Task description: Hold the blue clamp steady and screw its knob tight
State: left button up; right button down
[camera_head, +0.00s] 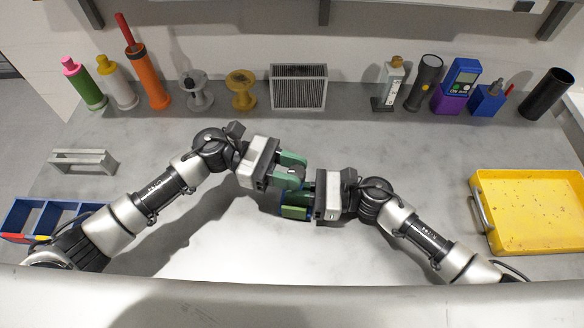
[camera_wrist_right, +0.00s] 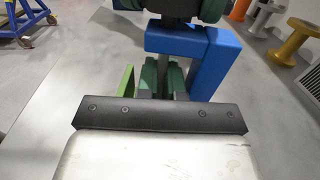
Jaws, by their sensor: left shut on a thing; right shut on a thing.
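The blue clamp (camera_wrist_right: 222,62) shows in the right wrist view as an angular blue frame just beyond my right fingers. In the head view the grippers cover most of it. My left gripper (camera_head: 290,170), with green fingers, is shut on the clamp from the upper left; its green fingers also show at the top of the wrist view. My right gripper (camera_head: 300,200) comes in from the right, just below the left one. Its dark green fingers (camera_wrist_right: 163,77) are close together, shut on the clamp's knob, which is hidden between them. A light green piece (camera_wrist_right: 127,82) stands beside them.
A yellow tray (camera_head: 535,244) lies at the right and a blue bin (camera_head: 45,217) at the left. A grey handle-like bracket (camera_head: 83,160) lies at the left. Bottles, spools, a grey filter (camera_head: 298,87) and tools line the back. The table's middle front is clear.

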pick_arm(q)
jog(key=shift+f, duration=0.3)
jog(key=o, duration=0.9)
jog(key=shift+r, duration=0.2)
jog(key=v, duration=1.2)
jog(key=shift+a, duration=0.1)
